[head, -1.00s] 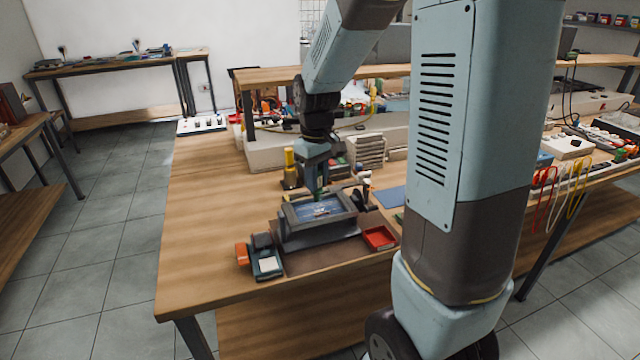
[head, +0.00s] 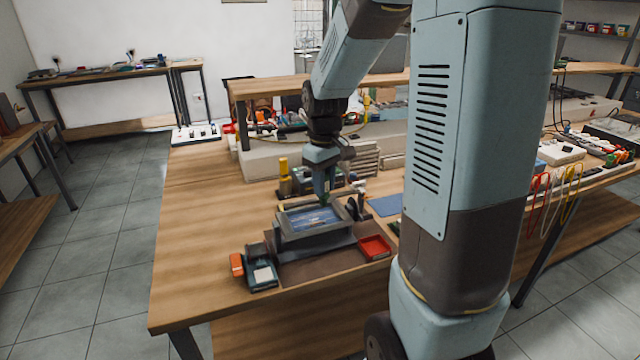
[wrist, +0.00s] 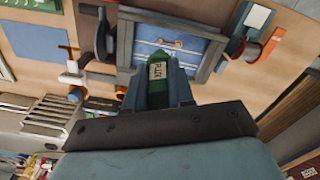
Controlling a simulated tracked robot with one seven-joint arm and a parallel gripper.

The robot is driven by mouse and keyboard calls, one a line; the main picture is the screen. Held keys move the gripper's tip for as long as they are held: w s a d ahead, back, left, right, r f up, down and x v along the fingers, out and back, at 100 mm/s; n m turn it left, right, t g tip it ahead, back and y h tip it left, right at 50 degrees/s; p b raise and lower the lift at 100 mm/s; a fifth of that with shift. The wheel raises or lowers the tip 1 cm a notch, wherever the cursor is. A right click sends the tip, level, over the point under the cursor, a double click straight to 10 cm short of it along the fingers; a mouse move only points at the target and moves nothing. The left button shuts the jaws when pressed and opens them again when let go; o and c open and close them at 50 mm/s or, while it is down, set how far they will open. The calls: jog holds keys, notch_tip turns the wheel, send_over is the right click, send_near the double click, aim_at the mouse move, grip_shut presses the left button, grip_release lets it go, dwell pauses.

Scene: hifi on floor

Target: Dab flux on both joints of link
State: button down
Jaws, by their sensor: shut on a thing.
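My gripper (head: 322,188) is shut on a green flux pen (wrist: 159,84) with a white label reading FLUX. In the wrist view the pen sits between the two fingers. The blue board (wrist: 172,55) lies in a grey frame (wrist: 209,54) on the bench; it also shows in the head view (head: 307,218), below the gripper. Small copper-coloured marks show on the board.
A red tray (head: 375,247) lies right of the frame. A dark box with a white pad (head: 262,275) and an orange piece (head: 237,264) stand at its left. A yellow-topped bottle (head: 284,178) stands behind. The bench's left side (head: 200,220) is clear.

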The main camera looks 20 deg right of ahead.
aim_at(323, 200)
jog(key=shift+f, duration=2.2)
jog(key=shift+f, duration=0.35)
dwell(0.7)
jog(key=shift+r, duration=0.1)
jog(key=shift+r, duration=2.15)
